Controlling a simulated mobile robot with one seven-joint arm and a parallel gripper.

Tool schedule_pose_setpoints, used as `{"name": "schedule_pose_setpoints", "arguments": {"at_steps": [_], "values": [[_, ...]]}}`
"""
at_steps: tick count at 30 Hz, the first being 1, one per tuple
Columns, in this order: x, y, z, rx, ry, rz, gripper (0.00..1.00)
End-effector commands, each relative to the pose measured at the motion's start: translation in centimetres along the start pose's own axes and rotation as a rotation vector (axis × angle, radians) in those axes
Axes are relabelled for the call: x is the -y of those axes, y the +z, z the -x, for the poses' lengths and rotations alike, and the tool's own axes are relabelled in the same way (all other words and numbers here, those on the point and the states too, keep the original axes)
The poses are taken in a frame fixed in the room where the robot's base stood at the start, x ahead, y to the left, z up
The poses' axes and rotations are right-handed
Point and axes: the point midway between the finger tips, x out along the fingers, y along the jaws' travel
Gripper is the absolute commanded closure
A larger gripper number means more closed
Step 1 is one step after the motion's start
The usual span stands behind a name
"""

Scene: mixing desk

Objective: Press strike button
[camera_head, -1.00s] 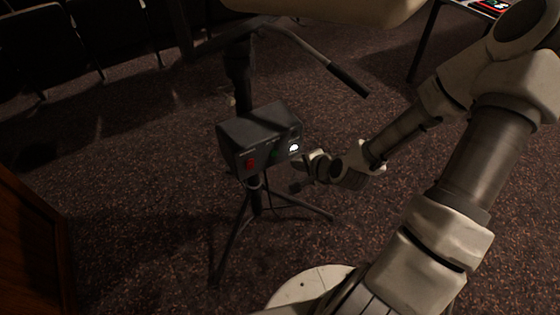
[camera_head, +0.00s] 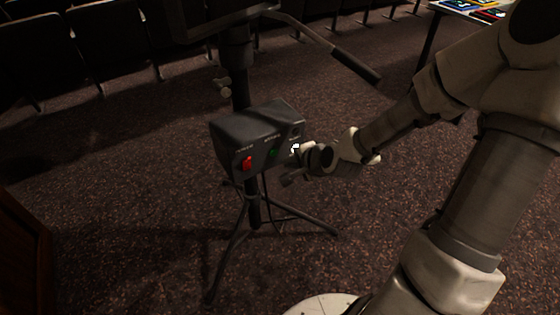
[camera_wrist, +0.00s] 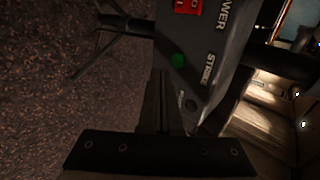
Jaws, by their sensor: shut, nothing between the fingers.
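A dark grey control box (camera_head: 235,135) is mounted on a tripod stand. Its face carries a small round green button (camera_head: 272,153); in the wrist view this button (camera_wrist: 177,60) sits beside the word STRIKE. A red switch (camera_head: 247,163) is at the left end of the face; in the wrist view the red switch (camera_wrist: 189,6) is by the word POWER. My gripper (camera_head: 289,181) is at the right end of the box. In the wrist view my gripper's fingers (camera_wrist: 159,74) are together and empty, with tips close to the green button. I cannot tell whether they touch the box.
A small white lit patch (camera_head: 295,148) shows at the box's right end, partly behind my gripper. A dark round fitting (camera_wrist: 190,104) is beside the fingers. The tripod legs (camera_head: 232,245) spread below. A handle (camera_head: 355,66) sticks out above. Chairs (camera_head: 120,40) stand behind; carpet around is clear.

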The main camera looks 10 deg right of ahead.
Motion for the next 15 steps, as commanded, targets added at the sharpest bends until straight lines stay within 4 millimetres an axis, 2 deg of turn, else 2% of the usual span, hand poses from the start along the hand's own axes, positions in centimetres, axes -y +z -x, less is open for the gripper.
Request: {"name": "schedule_pose_setpoints", "arguments": {"at_steps": [1, 4, 9, 15], "values": [[-0.3, 0.0, -1.0, 0.0, -0.002, 0.002, 1.0], [-0.3, 0.1, -1.9, 0.0, -0.002, 0.003, 1.0], [1.4, 0.1, -3.5, 0.0, -0.003, 0.004, 1.0], [2.5, 0.0, -4.3, 0.0, -0.001, 0.002, 1.0]]}}
